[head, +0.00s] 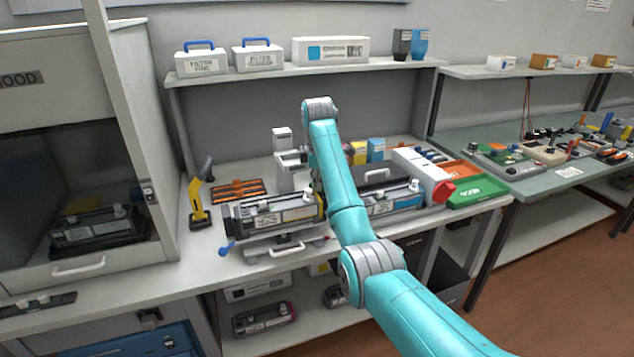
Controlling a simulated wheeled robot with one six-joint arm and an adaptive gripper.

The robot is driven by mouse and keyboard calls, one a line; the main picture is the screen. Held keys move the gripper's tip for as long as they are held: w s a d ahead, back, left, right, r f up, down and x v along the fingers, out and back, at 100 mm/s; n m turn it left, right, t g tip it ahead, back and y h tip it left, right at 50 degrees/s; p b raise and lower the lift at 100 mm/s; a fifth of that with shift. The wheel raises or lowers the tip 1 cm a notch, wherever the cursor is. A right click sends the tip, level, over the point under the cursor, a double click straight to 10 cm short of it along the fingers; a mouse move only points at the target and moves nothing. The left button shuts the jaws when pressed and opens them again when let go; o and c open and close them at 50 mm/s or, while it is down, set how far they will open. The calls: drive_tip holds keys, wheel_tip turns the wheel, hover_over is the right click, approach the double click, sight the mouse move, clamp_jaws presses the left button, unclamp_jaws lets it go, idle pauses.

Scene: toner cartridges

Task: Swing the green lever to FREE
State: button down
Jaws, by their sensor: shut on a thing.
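A dark toner cartridge (272,213) with a pale label lies in a light grey cradle on the bench, left of my arm. A blue-ended lever (227,249) sticks out at the cradle's front left. I cannot make out a green lever; the area right of the cartridge is covered by my teal arm. My gripper (318,190) points down by the cartridge's right end. Only a dark sliver of it shows at the arm's edge. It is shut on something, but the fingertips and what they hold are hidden.
A second cartridge (396,200) lies right of my arm. A green tray (478,191) and an orange tray (458,172) are farther right. A yellow-handled tool (198,194) stands at the left, beside the hood (93,262). A shelf (300,70) runs above the bench.

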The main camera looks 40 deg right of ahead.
drive_tip(key=m, duration=0.4)
drive_tip(key=w+m+g, duration=0.1)
drive_tip(key=m, duration=0.1)
drive_tip(key=shift+d+h, duration=0.4)
drive_tip(key=shift+w+d+m+g, duration=0.1)
drive_tip(key=shift+d+m+g, duration=0.1)
drive_tip(key=shift+m, duration=0.95)
drive_tip(key=shift+w+d+m+g, duration=0.1)
drive_tip(key=shift+d+m+g, duration=0.1)
drive_tip(key=shift+m, duration=0.9)
drive_tip(key=shift+w+d+m+g, duration=0.1)
drive_tip(key=shift+d+m+g, duration=0.1)
drive_tip(key=shift+m, duration=0.95)
drive_tip(key=shift+s, duration=0.1)
drive_tip(key=c, duration=1)
unclamp_jaws()
drive_tip(key=shift+c, duration=0.2)
drive_tip(key=shift+r, duration=0.1)
wheel_tip(320, 180, up, 12)
drive_tip(key=a, duration=0.2)
drive_tip(key=shift+w+f, duration=0.2)
